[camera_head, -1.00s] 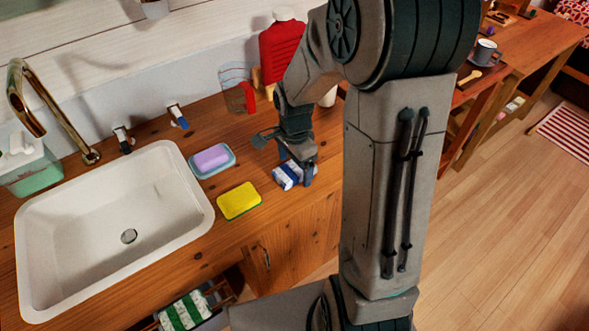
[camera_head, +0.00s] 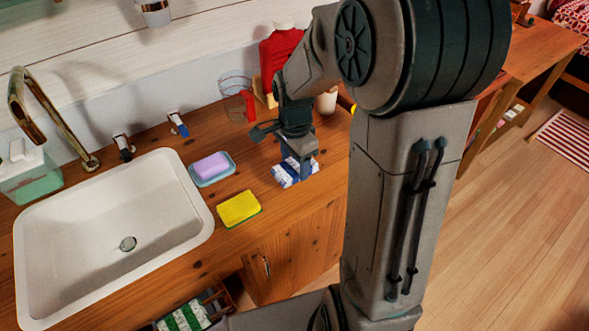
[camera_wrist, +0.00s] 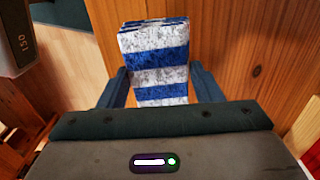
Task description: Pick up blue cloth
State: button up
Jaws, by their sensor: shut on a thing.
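I cannot tell whether the cloth is clear of the counter.
The wooden counter (camera_head: 225,255) holds a white sink (camera_head: 80,235) at left, a yellow sponge (camera_head: 239,208) and a soap dish with purple soap (camera_head: 211,167). A red jug (camera_head: 280,55) stands behind my gripper.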

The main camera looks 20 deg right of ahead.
jog(key=s+d+r, duration=0.2)
jog(key=d+r, duration=0.5)
jog(key=d, duration=0.4)
jog(key=shift+s+d, duration=0.2)
jog(key=shift+s, duration=0.15)
